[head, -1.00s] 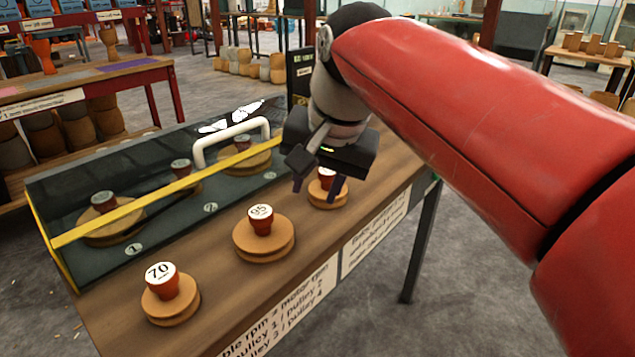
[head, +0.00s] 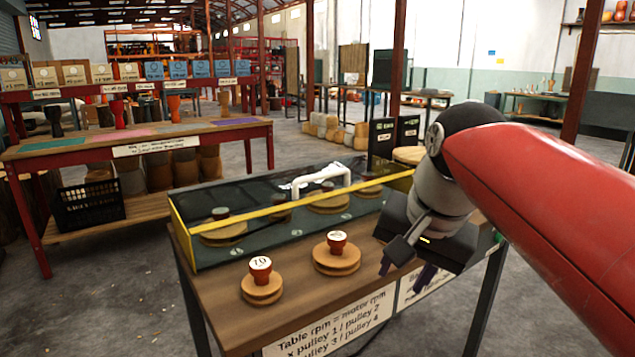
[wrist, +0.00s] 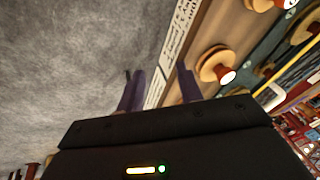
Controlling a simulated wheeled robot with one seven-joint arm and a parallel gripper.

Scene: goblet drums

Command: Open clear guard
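The clear guard (head: 290,212) is a dark-tinted transparent cover with a yellow edge, lying shut over several pulleys at the back of the wooden bench. Its white handle (head: 320,178) stands on top, with nothing holding it. My gripper (head: 405,272) is to the right of and nearer than the handle, apart from it, by the bench's front edge. Its two dark fingers are spread and empty, and they also show in the wrist view (wrist: 160,88). The gripper hides part of the bench's right end.
A pulley marked 70 (head: 262,282) and another red-knobbed pulley (head: 337,256) stand on the bench in front of the guard. Dark signs (head: 395,135) stand behind its right end. A red table (head: 140,133) with drums is at the left. The floor between is clear.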

